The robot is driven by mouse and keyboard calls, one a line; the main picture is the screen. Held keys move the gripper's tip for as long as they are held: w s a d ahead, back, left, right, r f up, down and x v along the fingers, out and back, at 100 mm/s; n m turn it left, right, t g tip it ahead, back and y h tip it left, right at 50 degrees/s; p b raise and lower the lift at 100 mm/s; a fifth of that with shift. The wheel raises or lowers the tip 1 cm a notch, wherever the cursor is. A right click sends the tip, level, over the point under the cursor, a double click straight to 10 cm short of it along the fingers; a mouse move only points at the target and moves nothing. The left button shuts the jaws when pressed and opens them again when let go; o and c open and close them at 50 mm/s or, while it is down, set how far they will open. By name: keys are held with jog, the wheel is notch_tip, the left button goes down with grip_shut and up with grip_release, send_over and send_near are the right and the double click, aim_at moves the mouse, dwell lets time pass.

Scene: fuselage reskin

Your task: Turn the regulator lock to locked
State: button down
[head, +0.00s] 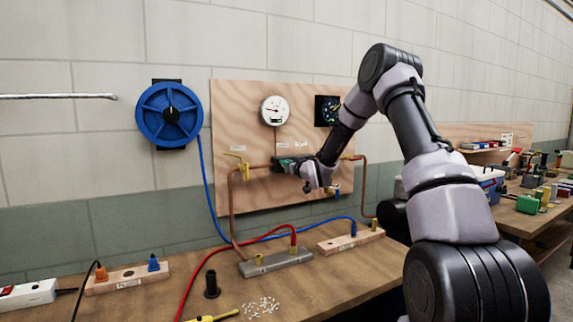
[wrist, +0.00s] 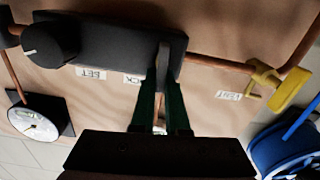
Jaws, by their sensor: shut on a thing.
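The regulator (wrist: 105,42) is a dark block on the copper pipe on the wooden board, with a round black knob (wrist: 48,40) at its left end in the wrist view. A thin grey lock lever (wrist: 164,58) stands out from its other end. My gripper (wrist: 164,82) is shut on this lever, one dark green finger on each side. Labels reading SET (wrist: 91,73) and LOCK (wrist: 132,79) appear inverted below the block; LOCK is partly covered. In the head view my gripper (head: 285,163) is at the board and hides most of the regulator. I cannot tell the lever's setting.
A yellow valve (wrist: 265,78) sits on the pipe beside the regulator. A white gauge (head: 274,110) and a dark gauge (head: 328,110) are above. A blue hose reel (head: 169,114) hangs left. Red and blue hoses cross the bench (head: 330,272) below.

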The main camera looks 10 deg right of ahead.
jog(key=n, duration=0.4)
jog(key=a+n, duration=0.1)
jog(key=n, duration=0.3)
jog(key=f+n, duration=0.1)
jog(key=n, duration=0.3)
jog(key=shift+s+a+f, duration=0.1)
jog(key=shift+s+a, duration=0.2)
jog(key=shift+a, duration=0.05)
jog(key=shift+f+n, duration=0.2)
jog(key=shift+n, duration=1)
jog(key=shift+f+n, duration=0.2)
jog(key=shift+n, duration=1)
jog(key=c, duration=0.9)
grip_release()
jog(key=shift+s, duration=0.1)
